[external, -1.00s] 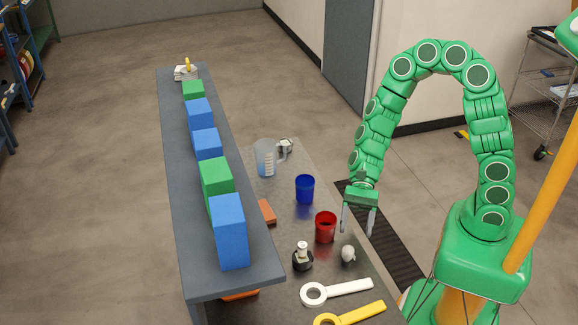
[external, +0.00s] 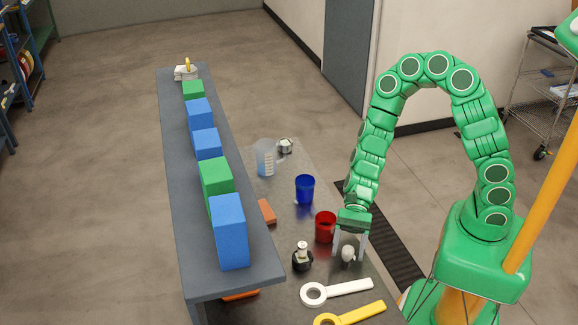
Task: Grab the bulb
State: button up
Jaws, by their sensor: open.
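The bulb (external: 348,254) is small and white and sits on the grey lower table (external: 284,222), right of a small black-and-white device and in front of the red cup. My gripper (external: 350,257) points down over the bulb, with its two grey fingers open. In the picture one finger is on each side of the bulb. I cannot tell whether either finger touches it or how deep the fingers reach around it.
A red cup (external: 325,227) stands close behind the gripper, and a blue cup (external: 305,189) farther back. A black-and-white device (external: 302,257) stands left. White (external: 337,291) and yellow (external: 350,313) ring-ended tools lie in front. A raised shelf (external: 190,233) with several blocks runs along the left.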

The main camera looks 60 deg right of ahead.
aim_at(347, 256)
jog(key=shift+x, duration=1.1)
jog(key=shift+c, duration=0.3)
jog(key=c, duration=1)
